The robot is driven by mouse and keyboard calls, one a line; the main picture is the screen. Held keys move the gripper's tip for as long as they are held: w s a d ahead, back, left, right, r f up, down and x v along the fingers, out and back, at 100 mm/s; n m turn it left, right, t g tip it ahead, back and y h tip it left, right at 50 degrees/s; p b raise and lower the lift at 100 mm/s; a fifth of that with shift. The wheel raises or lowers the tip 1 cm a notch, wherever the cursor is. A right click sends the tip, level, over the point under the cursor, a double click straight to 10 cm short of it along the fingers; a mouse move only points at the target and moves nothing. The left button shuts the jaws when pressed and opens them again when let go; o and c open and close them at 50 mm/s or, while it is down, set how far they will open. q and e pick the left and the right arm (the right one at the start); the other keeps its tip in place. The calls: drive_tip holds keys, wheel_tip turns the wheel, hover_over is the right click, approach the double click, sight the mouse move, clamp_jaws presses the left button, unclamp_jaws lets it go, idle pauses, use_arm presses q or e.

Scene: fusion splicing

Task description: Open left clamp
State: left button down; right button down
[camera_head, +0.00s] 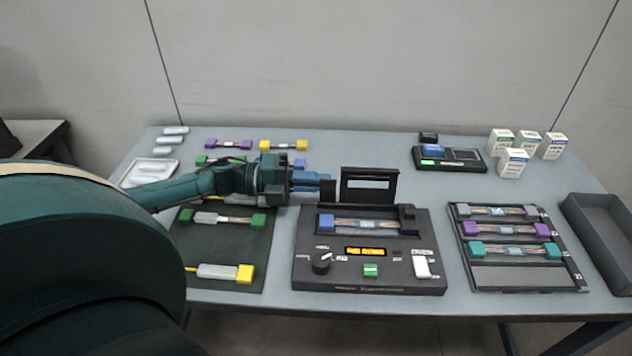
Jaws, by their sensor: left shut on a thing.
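The black fusion splicer (372,281) stands at the front middle of the table. Its lid (369,187) is raised at the back. My left gripper (324,184) reaches in from the left and is shut on a small dark upright piece (328,192) at the splicer's back left, which looks like the left clamp. The gripper partly covers it, so its exact angle is unclear. The dark right clamp (407,215) sits at the other end of the fibre piece. My right gripper is not in view.
A dark rack (526,275) with fibre pieces is to the right, beside an empty grey bin (600,232). A dark mat (218,272) with fibre pieces is at left. A small device (450,162) and white boxes (513,163) are at the back right.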

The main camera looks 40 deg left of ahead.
use_arm(q)
drive_tip(key=shift+n, duration=0.3)
drive_tip(key=c, duration=1.5)
unclamp_jaws()
drive_tip(key=shift+a, duration=0.1)
drive_tip(key=v, duration=1.3)
drive_tip(key=shift+f+b, duration=0.1)
drive_tip(key=shift+b, duration=0.2)
